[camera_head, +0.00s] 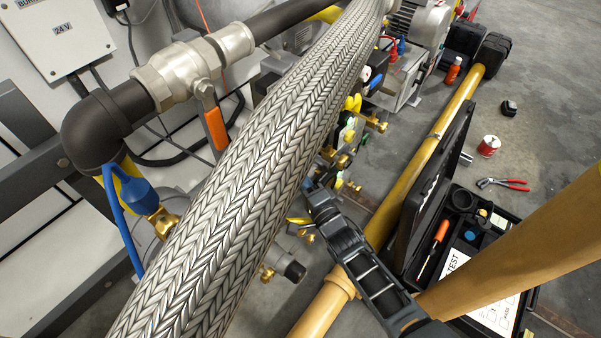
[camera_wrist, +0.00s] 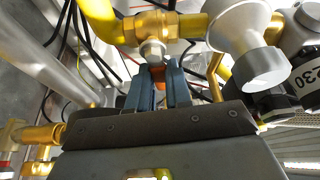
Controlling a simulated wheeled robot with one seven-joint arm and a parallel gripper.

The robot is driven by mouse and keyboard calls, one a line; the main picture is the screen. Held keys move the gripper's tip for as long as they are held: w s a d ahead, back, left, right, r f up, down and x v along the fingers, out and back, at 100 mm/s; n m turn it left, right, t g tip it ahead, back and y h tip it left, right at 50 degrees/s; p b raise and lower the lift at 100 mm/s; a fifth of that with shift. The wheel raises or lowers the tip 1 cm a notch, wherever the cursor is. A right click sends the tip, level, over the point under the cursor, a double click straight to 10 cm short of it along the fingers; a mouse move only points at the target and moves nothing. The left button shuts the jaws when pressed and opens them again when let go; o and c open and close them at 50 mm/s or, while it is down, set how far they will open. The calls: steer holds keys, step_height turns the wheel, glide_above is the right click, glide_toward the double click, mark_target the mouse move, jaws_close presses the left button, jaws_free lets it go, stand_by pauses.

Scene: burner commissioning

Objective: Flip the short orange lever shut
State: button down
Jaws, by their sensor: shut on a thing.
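In the wrist view my gripper (camera_wrist: 158,78) has its two blue-grey fingers closed around a short orange lever (camera_wrist: 158,73). Only a small part of the lever shows between the fingers. It sits just below a brass valve (camera_wrist: 152,25) with a silver nut, on a yellow pipe. In the head view my dark arm reaches up toward the braided hose, and the hose and fittings hide the fingertips and the held lever. Another orange-handled lever (camera_head: 215,128) hangs down from a large silver valve (camera_head: 180,75) at upper left, away from my gripper.
The thick braided hose (camera_head: 240,185) crosses close beside my arm. A yellow pipe (camera_head: 400,180) runs along the floor. An open black tool case (camera_head: 512,213) and red-handled pliers (camera_head: 505,184) lie at right. In the wrist view a white-grey round fitting (camera_wrist: 262,68) stands right of the fingers.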

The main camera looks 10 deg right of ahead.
steer(key=shift+f+m+p, duration=0.1)
steer(key=shift+m+p, duration=0.2)
steer(key=shift+m, duration=0.2)
steer(key=shift+f+g, duration=0.15)
steer(key=shift+g, duration=0.15)
steer(key=c, duration=1.1)
jaws_free()
steer(key=shift+o, duration=0.2)
steer(key=p+v, duration=0.3)
steer(key=v, duration=0.4)
steer(key=shift+s+p, duration=0.35)
steer(key=shift+s, duration=0.05)
steer(key=shift+d, duration=0.1)
